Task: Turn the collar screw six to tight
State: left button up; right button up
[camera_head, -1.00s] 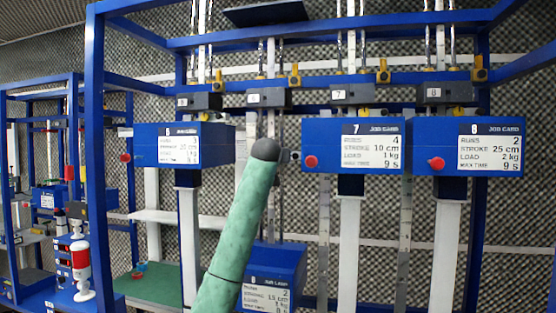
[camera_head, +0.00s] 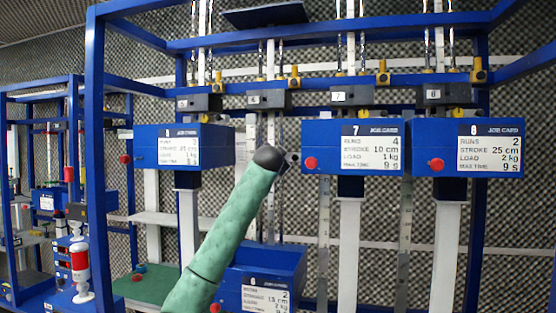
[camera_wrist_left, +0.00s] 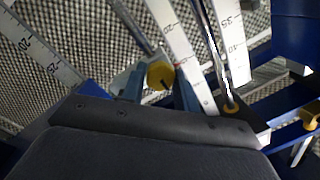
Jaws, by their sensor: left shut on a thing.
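In the left wrist view a yellow round screw knob (camera_wrist_left: 160,75) with a dark slot sits between the two blue fingers of my left gripper (camera_wrist_left: 158,88). The fingers are shut on it from both sides. In the head view my left arm, in a green sleeve with a dark end, rises from below. I cannot make out its fingers or the gripped knob there. The dark block labelled 6 (camera_head: 268,99) is above the arm's end. The blue box six (camera_head: 262,258) hangs low, partly behind my arm. My right gripper is not in view.
Blue boxes with job cards hang on both sides: one at left (camera_head: 150,148), box seven (camera_head: 322,135) close right of my arm's end, another (camera_head: 430,150) farther right. A blue frame post (camera_head: 95,160) stands left. White rulers (camera_wrist_left: 232,45) stand close around the left gripper.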

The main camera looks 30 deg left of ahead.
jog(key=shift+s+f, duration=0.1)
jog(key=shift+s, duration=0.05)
pick_arm(q)
jog(key=shift+r, duration=0.1)
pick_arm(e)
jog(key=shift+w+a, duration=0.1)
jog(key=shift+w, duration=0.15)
pick_arm(q)
jog(key=o, duration=1)
jog(key=shift+c, duration=0.2)
jog(key=shift+s, duration=0.1)
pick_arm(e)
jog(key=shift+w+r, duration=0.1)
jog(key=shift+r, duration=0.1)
pick_arm(q)
jog(key=b+v, duration=0.3)
jog(key=v, duration=0.4)
jog(key=shift+s+b, duration=0.3)
jog(key=shift+s, duration=0.1)
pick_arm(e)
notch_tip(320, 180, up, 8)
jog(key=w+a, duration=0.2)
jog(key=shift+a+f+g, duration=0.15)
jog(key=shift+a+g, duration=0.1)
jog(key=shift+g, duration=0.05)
pick_arm(q)
jog(key=shift+d, duration=0.1)
